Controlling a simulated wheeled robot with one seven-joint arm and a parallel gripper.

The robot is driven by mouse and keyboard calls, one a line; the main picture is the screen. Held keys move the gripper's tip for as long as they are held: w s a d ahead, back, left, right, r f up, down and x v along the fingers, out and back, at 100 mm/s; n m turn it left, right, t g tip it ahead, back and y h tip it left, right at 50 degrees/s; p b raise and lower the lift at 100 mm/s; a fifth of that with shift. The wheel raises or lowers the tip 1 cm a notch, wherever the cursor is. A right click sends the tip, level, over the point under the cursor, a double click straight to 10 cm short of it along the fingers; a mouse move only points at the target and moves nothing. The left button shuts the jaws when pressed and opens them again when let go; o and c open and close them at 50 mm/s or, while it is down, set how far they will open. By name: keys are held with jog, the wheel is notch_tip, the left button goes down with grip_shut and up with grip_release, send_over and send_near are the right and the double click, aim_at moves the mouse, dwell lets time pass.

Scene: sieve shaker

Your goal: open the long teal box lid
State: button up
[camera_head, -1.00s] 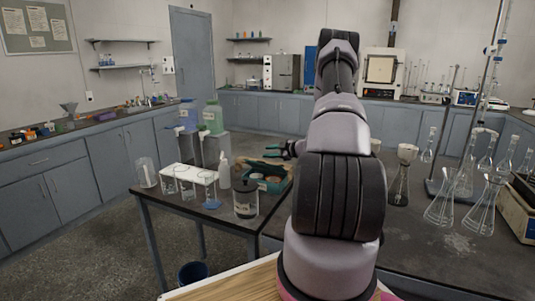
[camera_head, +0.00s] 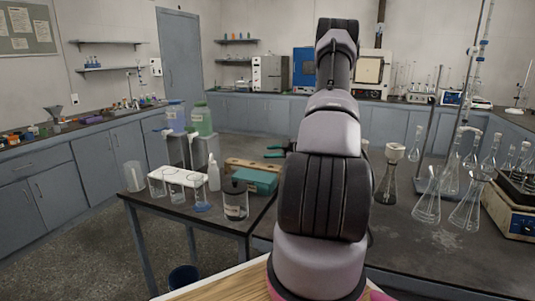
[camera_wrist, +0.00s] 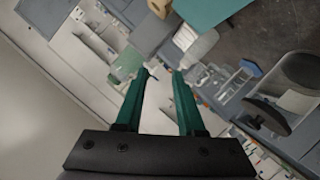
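A teal panel, likely the same box, shows at the top edge of the wrist view (camera_wrist: 207,11). My gripper (camera_head: 273,152) has green fingers and is above and behind the box in the head view, apart from it. In the wrist view its fingers (camera_wrist: 164,73) are spread with nothing between them.
Glass flasks (camera_head: 430,205) stand on the bench at right. My arm hides the middle.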

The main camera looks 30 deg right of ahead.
jog(key=shift+v, duration=2.05)
jog(key=v, duration=1)
jog(key=shift+s+d, duration=0.2)
jog(key=shift+s, duration=0.1)
jog(key=shift+r, duration=0.15)
